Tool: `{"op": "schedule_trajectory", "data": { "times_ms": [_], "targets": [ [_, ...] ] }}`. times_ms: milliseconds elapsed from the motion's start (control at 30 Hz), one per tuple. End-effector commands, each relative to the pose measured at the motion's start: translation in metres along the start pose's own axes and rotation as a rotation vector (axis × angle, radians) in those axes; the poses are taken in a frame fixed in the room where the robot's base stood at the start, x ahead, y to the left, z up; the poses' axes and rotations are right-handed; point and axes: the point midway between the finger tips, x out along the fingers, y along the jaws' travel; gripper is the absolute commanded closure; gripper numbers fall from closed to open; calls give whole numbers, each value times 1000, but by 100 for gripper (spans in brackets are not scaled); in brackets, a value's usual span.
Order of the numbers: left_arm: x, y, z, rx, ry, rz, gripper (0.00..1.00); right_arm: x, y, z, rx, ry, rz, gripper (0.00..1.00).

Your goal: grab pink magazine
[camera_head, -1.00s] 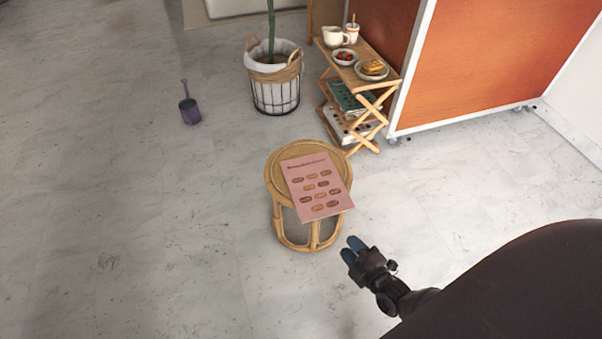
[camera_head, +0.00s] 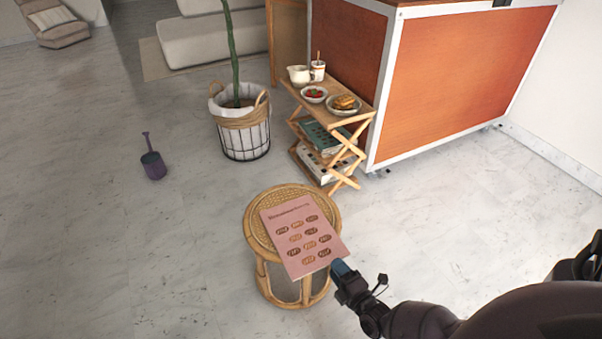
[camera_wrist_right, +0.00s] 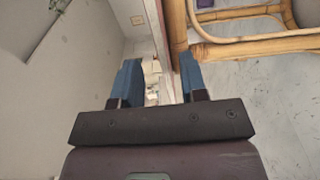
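The pink magazine (camera_head: 300,237) lies flat on the round wicker stool (camera_head: 257,222), its near right corner over the stool's rim. My right gripper (camera_head: 342,268) is at that corner, and its blue fingertips overlap the magazine's edge in the head view. In the right wrist view, my right gripper's (camera_wrist_right: 160,78) two blue fingers are apart. A thin pinkish strip, seemingly the magazine seen edge-on (camera_wrist_right: 159,35), runs toward the gap between them. Contact cannot be told. The stool's bamboo legs (camera_wrist_right: 235,45) show at the right. My left gripper is not in view.
A folding wooden shelf (camera_head: 362,115) with dishes and books stands behind the stool, beside the orange cart (camera_head: 460,80).

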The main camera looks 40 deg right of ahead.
Motion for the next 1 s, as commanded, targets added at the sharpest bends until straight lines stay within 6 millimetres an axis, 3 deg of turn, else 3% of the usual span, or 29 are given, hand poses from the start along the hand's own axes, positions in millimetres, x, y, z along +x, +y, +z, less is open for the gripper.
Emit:
{"op": "schedule_trajectory", "data": {
  "times_ms": [300,633,900,1000],
  "targets": [
    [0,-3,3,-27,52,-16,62,39,-5,-2,-2,2,-3,61],
    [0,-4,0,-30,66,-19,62,47,-2,-1,-1,1,0,61],
    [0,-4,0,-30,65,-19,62,46,-2,-1,-1,1,0,100],
    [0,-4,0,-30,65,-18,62,46,-2,-1,-1,1,0,100]
  ]
}}
